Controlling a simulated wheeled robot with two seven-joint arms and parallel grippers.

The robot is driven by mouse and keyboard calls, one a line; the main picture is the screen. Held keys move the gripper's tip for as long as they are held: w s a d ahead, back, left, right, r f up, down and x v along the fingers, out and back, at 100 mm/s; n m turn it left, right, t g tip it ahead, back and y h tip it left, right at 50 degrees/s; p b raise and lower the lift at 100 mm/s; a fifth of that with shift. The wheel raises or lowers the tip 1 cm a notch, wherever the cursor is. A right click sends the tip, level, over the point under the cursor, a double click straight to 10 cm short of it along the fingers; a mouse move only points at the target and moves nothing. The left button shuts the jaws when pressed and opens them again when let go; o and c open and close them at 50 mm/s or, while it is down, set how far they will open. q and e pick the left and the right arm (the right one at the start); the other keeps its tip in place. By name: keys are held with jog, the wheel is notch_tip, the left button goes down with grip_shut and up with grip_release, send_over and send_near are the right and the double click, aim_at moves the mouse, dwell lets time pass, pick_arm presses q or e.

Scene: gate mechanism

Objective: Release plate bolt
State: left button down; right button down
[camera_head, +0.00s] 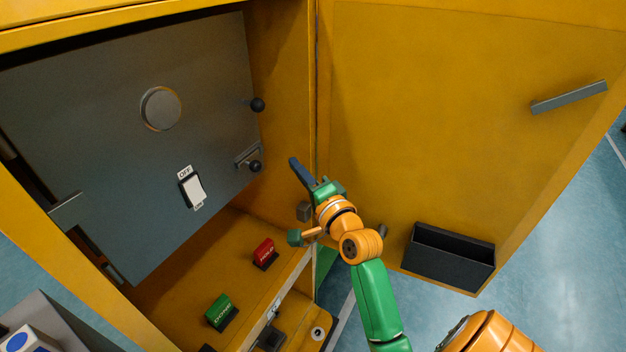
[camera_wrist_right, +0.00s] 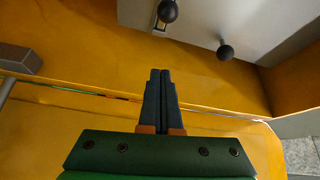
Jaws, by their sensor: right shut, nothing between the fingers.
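The grey plate (camera_head: 95,95) stands inside the yellow cabinet. At its right edge are two black ball knobs: an upper knob (camera_head: 257,104), and a lower knob (camera_head: 254,166) in a small metal slotted bracket (camera_head: 243,155) that looks like the bolt. My right gripper (camera_head: 294,162) is right of the lower knob, shut and empty, apart from both knobs. In the right wrist view its closed blue fingers (camera_wrist_right: 160,74) point toward the plate (camera_wrist_right: 265,20), with one knob (camera_wrist_right: 167,11) above the tips and another knob (camera_wrist_right: 225,51) to the right. My left gripper is not in view.
The plate carries a round disc (camera_head: 160,108) and an OFF switch (camera_head: 192,188). A red block (camera_head: 264,252) and a green block (camera_head: 220,311) stand on the cabinet floor. The open yellow door (camera_head: 450,120) with a black bin (camera_head: 449,257) borders my arm on the right.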

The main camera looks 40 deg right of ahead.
jog(key=s, duration=0.1)
jog(key=s+a, duration=0.1)
jog(key=s, duration=0.2)
jog(key=shift+s+a+b, duration=0.25)
jog(key=shift+a+b, duration=0.05)
jog(key=shift+a, duration=0.1)
